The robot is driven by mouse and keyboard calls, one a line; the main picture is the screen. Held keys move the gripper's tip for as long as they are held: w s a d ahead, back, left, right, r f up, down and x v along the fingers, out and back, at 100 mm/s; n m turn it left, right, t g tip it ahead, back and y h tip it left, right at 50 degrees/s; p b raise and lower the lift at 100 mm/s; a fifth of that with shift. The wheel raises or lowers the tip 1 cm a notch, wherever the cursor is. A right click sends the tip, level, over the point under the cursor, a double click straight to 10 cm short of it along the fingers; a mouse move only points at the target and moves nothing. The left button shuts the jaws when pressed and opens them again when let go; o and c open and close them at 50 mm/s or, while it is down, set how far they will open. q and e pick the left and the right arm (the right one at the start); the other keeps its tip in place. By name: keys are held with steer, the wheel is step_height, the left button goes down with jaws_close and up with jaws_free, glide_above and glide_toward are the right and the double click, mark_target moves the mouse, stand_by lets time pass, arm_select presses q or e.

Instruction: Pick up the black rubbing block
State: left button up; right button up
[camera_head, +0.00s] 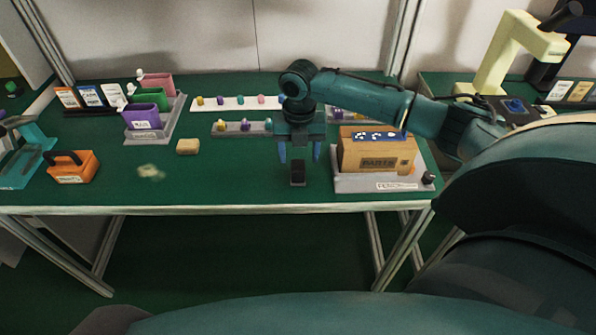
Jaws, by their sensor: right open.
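The black rubbing block (297,180) stands on the green bench top near its front edge, left of the cardboard box. It is small and dark, with a slightly lighter front face. My right gripper (299,155) points down over it, its two blue fingers apart. The fingers look to be above the block, one to each side in the picture. I cannot tell the exact gap between the fingertips and the block. My left gripper is not in view.
A cardboard box (378,152) sits on a grey tray (350,183) right of the block. A tan block (188,146), an orange caddy (73,167) and coloured bins (147,119) are on the left. Racks of coloured knobs (240,128) stand behind. The bench between the tan block and black block is clear.

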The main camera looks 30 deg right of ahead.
mark_target(298, 165)
step_height(298, 165, down, 5)
steer(key=shift+w+f, duration=0.1)
steer(key=shift+w, duration=0.05)
steer(key=shift+c, duration=0.4)
steer(key=c, duration=1)
step_height(298, 165, up, 10)
steer(key=shift+r, duration=0.15)
steer(key=shift+c, duration=0.2)
